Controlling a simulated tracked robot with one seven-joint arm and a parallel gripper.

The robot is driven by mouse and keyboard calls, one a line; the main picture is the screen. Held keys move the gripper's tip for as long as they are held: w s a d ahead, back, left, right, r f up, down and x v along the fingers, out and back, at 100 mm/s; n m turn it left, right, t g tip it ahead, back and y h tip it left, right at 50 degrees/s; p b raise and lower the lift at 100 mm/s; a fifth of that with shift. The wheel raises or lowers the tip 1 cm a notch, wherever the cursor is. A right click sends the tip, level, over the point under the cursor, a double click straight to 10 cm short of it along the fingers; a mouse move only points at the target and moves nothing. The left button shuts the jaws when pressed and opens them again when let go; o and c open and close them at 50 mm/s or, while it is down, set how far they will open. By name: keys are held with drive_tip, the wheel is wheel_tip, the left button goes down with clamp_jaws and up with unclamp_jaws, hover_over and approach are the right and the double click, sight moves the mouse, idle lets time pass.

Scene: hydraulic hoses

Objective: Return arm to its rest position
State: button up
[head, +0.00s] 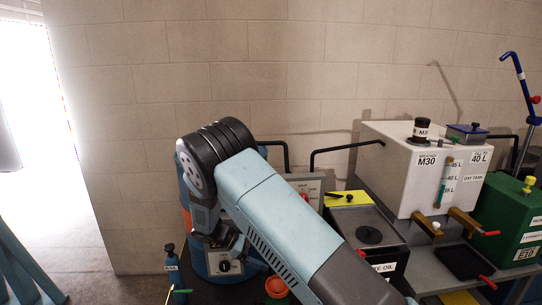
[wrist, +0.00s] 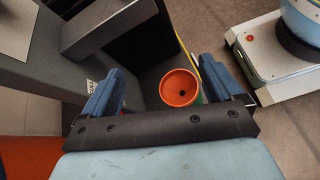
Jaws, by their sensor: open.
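My arm (head: 275,220) is pale blue with a black ribbed joint. It reaches up from the lower right of the head view and bends down at the middle. My gripper (wrist: 158,70) shows in the wrist view as two blue fingers spread wide on a black bar, with nothing between them at the tips. In the head view, my gripper is hard to make out below the bend. An orange round cup (wrist: 180,88) with a dark hole and some green at its side lies beyond the fingers. An orange-topped item (head: 277,287) shows beside my arm in the head view.
A white tank marked M30 (head: 400,165) and a green tank (head: 510,222) stand on a grey bench at right. A dark box with a yellow flap (head: 349,199) is close to my arm. A blue bottle (head: 172,268) stands at lower left. The wall is bare above.

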drive_tip(key=s+d+r+m+y, duration=0.3)
drive_tip(key=d+r, duration=0.3)
drive_tip(key=r, duration=0.3)
drive_tip(key=s+d+r+m+y, duration=0.25)
drive_tip(key=d+r, duration=0.35)
drive_tip(key=r, duration=0.3)
drive_tip(key=s+d+r+m+y, duration=0.3)
drive_tip(key=d+r, duration=0.3)
drive_tip(key=r, duration=0.3)
drive_tip(key=s+d+r+m+t+y, duration=0.2)
drive_tip(key=s+d+r+m+t, duration=0.1)
drive_tip(key=s, duration=0.7)
drive_tip(key=s+d+r+m+t+y, duration=0.1)
drive_tip(key=s+d+r+m+t, duration=0.2)
drive_tip(key=s, duration=0.8)
wheel_tip(320, 180, up, 4)
drive_tip(key=shift+d+r+m+y, duration=0.2)
drive_tip(key=shift+d+m+y, duration=0.15)
drive_tip(key=shift+d, duration=0.9)
